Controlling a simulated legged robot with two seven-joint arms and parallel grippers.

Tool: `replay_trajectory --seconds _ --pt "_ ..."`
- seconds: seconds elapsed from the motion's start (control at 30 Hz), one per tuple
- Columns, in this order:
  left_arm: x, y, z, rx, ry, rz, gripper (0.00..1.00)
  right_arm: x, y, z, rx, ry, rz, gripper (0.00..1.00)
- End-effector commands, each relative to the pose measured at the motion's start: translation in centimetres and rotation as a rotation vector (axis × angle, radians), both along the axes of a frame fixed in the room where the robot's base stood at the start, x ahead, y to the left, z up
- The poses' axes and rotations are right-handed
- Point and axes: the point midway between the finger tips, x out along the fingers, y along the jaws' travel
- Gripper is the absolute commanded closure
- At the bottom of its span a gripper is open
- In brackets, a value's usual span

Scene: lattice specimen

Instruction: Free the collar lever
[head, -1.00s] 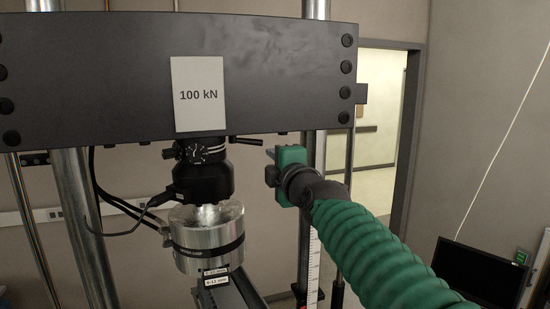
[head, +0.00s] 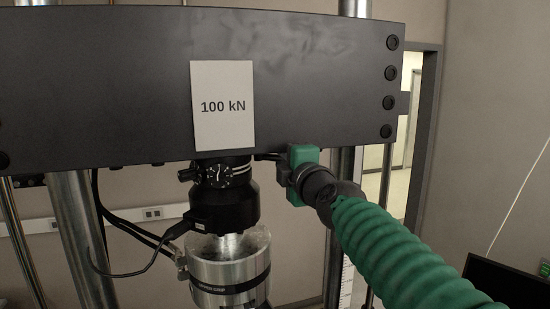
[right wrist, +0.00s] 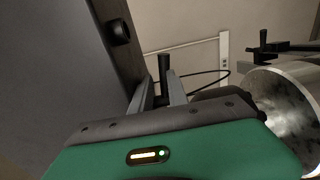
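The collar (head: 222,172) is a dark ring with white marks, under the crosshead and above a black cylinder (head: 225,205). Its lever (head: 266,156) is a thin black rod pointing right, with its outer end hidden by my right gripper (head: 284,172). In the right wrist view, my gripper's two grey fingers (right wrist: 159,100) stand apart. A black rod (right wrist: 163,72), which looks like the lever, stands between them, nearer the right finger. I cannot tell whether a finger touches it. My left gripper is not in view.
The wide dark crosshead (head: 300,70) with a "100 kN" sign (head: 222,105) is close above my right gripper. A metal cylinder (head: 230,270) hangs below the collar. A black cable (head: 140,272) loops at left. A steel column (head: 338,215) stands behind my right arm.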

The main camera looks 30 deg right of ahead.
Motion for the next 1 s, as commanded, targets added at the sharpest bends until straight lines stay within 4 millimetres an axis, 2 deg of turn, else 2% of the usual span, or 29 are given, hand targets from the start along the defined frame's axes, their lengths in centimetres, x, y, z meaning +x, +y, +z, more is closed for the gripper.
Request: replay_trajectory --seconds 0.03,0.23,0.3,0.4,1.0 --pt "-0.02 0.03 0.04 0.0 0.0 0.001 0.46 -0.02 -0.58 0.08 -0.005 -0.004 -0.016 0.76" --pt "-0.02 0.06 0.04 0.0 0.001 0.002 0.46 0.38 -0.31 -0.07 -0.007 -0.001 -0.014 0.76" --pt "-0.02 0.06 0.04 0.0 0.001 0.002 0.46 0.47 -0.14 -0.06 -0.007 -0.001 -0.01 0.89" --pt "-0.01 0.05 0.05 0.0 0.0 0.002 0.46 0.57 0.1 -0.03 -0.007 -0.001 -0.006 1.0" --pt "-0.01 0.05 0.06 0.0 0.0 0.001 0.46 0.83 0.34 -0.13 -0.006 0.001 -0.001 1.0"
